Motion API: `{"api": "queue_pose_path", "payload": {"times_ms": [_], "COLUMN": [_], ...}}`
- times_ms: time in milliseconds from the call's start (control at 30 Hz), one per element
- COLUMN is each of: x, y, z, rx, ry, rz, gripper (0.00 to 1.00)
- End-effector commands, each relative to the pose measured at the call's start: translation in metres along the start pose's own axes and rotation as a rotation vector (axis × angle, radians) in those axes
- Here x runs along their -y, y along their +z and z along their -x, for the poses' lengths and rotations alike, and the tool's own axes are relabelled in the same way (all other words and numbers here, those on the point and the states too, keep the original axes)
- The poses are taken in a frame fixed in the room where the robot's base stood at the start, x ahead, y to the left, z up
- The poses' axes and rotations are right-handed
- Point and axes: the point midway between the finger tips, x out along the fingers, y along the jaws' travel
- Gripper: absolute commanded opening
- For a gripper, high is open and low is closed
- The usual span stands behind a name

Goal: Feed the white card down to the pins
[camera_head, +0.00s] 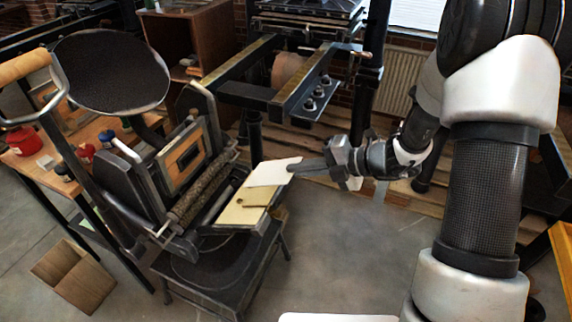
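The white card (271,172) is above the upper right part of the hand press's tan board (240,214), close over it and slightly tilted. My gripper (297,168) comes in from the right, and its fingers are shut on the card's right edge. The hand press (190,165) stands left of centre with its platen side open. The pins are too small to make out, and I cannot tell whether the card touches the board.
A round dark disc (110,72) and a wood-handled lever rise at the press's left. Another press (300,85) stands behind. The floor right of the press is clear.

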Motion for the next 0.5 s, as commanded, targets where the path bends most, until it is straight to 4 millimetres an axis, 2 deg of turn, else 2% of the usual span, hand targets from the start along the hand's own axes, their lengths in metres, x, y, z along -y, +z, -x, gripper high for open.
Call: {"api": "queue_pose_path", "payload": {"times_ms": [267, 500], "x": [0.006, 0.020], "y": [0.000, 0.000], "z": [-0.003, -0.012], "rx": [0.000, 0.000], "ry": [0.000, 0.000], "rz": [0.000, 0.001], "gripper": [0.00, 0.00]}}
